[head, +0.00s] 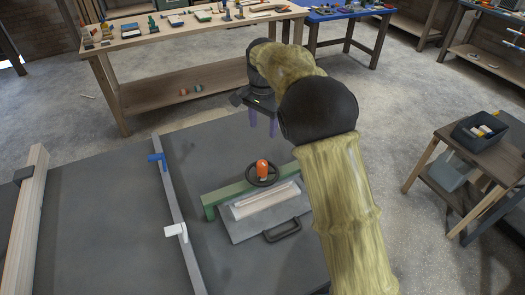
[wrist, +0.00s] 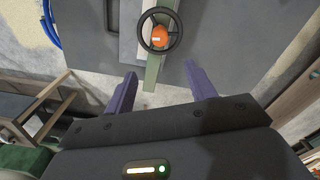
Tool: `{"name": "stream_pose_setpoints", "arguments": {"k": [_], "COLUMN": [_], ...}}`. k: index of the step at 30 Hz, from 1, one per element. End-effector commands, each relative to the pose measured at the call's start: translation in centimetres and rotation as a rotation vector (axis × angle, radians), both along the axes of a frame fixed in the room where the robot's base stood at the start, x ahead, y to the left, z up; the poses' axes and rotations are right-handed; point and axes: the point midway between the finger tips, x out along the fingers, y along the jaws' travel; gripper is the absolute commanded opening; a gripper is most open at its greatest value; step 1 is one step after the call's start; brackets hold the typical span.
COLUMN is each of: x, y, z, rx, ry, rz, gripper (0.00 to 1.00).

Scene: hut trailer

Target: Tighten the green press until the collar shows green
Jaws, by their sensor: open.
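The green press (head: 220,200) stands on a grey table, its green beam lying across a grey plate with a pale block on it. A black handwheel (head: 262,174) with an orange hub (head: 263,167) sits on the beam. In the wrist view the handwheel (wrist: 174,31) and orange hub (wrist: 159,36) are at the top, beyond the fingertips. My gripper (head: 262,122) has purple fingers and is open and empty, behind the handwheel and apart from it. It also shows open in the wrist view (wrist: 163,80). I see no green on the collar; the hub area looks orange.
A grey rail with a blue clamp (head: 157,160) and a white clamp (head: 176,231) runs left of the press. A wooden beam (head: 25,225) lies farther left. A black handle (head: 282,231) sits in front. A dark bin (head: 478,133) stands on a side table at right.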

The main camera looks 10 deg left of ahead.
Motion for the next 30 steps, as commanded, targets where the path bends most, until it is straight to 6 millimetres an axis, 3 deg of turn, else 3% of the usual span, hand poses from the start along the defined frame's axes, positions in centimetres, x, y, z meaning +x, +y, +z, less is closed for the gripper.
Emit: {"name": "stream_pose_setpoints", "arguments": {"k": [5,14,21,30], "x": [-0.1,-3.1,-8.6,-18.2], "y": [-2.4,-12.3,-19.5,-25.9], "z": [0.0,-1.0,-2.5,-4.9], "rx": [0.008,0.029,0.020,-0.026], "ry": [-0.009,-0.064,-0.125,-0.197], "rz": [0.012,0.114,0.231,0.397], "gripper": [0.55,0.55,0.55,0.55]}}
